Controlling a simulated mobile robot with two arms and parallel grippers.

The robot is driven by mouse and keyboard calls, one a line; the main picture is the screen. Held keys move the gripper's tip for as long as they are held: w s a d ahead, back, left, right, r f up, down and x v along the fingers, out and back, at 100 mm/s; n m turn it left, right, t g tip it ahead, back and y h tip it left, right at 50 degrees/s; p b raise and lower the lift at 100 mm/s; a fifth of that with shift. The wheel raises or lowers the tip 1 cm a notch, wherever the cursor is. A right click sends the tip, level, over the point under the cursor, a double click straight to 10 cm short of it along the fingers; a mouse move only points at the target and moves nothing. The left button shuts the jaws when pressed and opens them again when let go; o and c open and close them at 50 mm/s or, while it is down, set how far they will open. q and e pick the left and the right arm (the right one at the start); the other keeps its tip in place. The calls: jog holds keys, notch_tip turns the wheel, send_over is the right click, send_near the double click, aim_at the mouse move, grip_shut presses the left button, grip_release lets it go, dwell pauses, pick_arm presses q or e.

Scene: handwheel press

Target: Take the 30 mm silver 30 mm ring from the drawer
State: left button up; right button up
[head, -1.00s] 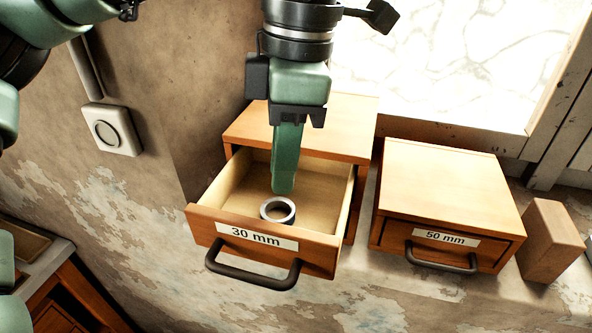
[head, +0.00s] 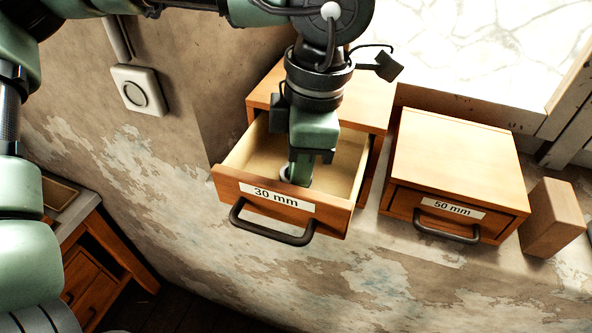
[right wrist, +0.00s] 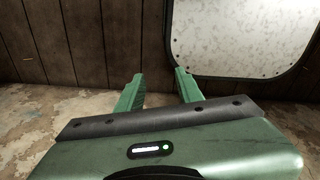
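The silver ring (head: 285,173) lies in the open drawer labelled 30 mm (head: 228,184), close behind its front panel. My left gripper (head: 298,180) points down into the drawer, with its fingertips at the ring. The fingers hide much of the ring, and only its left part shows. The fingers are seen edge-on, so I cannot tell whether they are apart or closed on it. My right gripper (right wrist: 158,92) shows in the right wrist view, open and empty, away from the drawer.
A closed drawer box labelled 50 mm (head: 455,150) stands to the right, with a wooden block (head: 553,217) beyond it. A bright window (head: 480,50) is behind. The right wrist view shows a panelled wall (right wrist: 85,45) and a metal panel (right wrist: 240,35).

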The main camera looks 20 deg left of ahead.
pick_arm(q)
grip_shut()
jog(key=shift+r, duration=0.15)
